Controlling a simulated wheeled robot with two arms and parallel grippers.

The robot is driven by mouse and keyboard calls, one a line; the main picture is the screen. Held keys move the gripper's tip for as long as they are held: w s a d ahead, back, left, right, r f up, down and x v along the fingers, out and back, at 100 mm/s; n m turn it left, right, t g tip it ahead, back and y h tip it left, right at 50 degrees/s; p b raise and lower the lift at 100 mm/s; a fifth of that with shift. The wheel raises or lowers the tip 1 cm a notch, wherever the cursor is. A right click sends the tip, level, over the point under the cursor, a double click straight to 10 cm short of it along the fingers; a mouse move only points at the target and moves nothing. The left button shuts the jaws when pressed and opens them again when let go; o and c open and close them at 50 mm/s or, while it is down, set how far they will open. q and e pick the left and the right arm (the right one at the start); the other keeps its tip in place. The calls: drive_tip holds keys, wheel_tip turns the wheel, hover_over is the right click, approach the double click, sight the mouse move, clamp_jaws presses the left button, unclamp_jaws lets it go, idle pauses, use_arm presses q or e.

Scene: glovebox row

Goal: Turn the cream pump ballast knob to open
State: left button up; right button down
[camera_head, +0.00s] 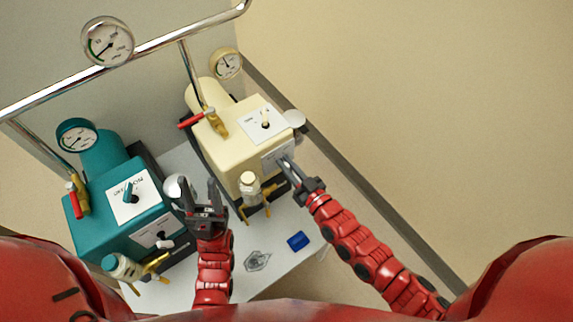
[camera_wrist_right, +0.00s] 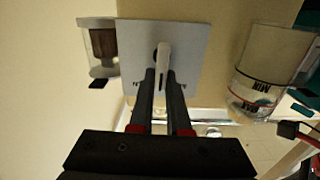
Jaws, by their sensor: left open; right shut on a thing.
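The cream pump (camera_head: 235,140) stands on the table, right of the teal pump. My right gripper (camera_head: 284,162) is at the label plate on its front face. In the right wrist view, the fingers of my right gripper (camera_wrist_right: 160,80) are shut on the ballast knob (camera_wrist_right: 162,58), a pale lever on a white plate (camera_wrist_right: 190,45). The knob points roughly along the fingers; its setting cannot be read because the fingers cover part of the lettering.
The teal pump (camera_head: 115,205) stands at the left with its own knobs and gauge. A red-handled valve (camera_head: 195,119) and steel pipe (camera_head: 150,45) are behind. A sight glass (camera_head: 250,181) is close left of my right gripper. A blue block (camera_head: 298,241) lies on the table.

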drive_tip(key=m+b, duration=0.1)
drive_tip(key=b, duration=0.1)
drive_tip(key=m+b, duration=0.1)
drive_tip(key=shift+w+d+f+m, duration=0.2)
drive_tip(key=shift+d+f+m, duration=0.05)
drive_tip(key=shift+d+m, duration=0.05)
drive_tip(key=shift+w+d+r+m+b, duration=0.1)
drive_tip(key=shift+m+b, duration=0.6)
drive_tip(key=shift+m, duration=0.05)
drive_tip(key=shift+w+d+m+b, duration=0.1)
drive_tip(key=shift+m+b, duration=0.6)
drive_tip(key=shift+m, duration=0.05)
drive_tip(key=c, duration=0.9)
unclamp_jaws()
drive_tip(key=shift+s, duration=0.1)
